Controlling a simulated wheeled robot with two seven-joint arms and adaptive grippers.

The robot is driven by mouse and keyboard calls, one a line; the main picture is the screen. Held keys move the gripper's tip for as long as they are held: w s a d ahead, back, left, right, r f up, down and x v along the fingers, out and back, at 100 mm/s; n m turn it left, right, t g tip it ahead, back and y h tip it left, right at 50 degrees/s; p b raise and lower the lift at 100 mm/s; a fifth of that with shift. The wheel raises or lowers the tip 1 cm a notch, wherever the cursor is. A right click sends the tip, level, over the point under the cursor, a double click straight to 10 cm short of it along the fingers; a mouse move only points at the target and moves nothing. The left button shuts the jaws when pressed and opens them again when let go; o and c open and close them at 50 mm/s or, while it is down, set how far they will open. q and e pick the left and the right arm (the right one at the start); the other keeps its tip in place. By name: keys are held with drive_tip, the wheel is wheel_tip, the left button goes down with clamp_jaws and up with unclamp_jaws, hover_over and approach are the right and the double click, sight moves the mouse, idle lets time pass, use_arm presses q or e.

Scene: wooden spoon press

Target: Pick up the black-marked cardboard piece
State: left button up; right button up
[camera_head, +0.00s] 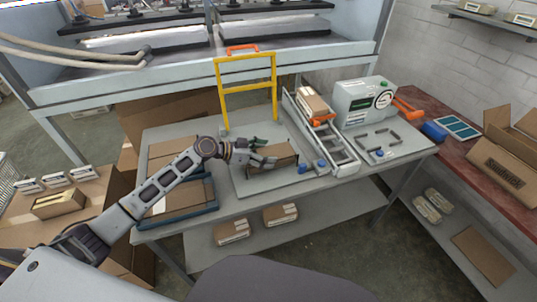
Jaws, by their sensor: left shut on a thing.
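My left gripper (258,158) reaches in from the left over the grey press plate (243,185) on the table. It is shut on a brown cardboard piece (281,156), which it holds at or just above the plate; I cannot tell if the piece touches it. No black mark can be made out on this piece at this size. More flat cardboard (180,199) lies in a blue tray (207,211) left of the plate, partly behind my left arm. My right gripper is out of view.
A yellow frame (248,87) stands behind the plate. A metal rail (343,156) with a cardboard stack (313,104) and a grey-green machine (364,101) stand to the right. Boxes (280,214) lie on the lower shelf. An open carton (505,165) sits on the red bench.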

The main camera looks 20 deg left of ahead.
sight(266, 154)
use_arm(q)
drive_tip(key=shift+f, duration=0.1)
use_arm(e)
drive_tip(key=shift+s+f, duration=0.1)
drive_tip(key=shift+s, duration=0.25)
use_arm(q)
wheel_tip(266, 154, up, 9)
drive_tip(key=shift+r, duration=0.5)
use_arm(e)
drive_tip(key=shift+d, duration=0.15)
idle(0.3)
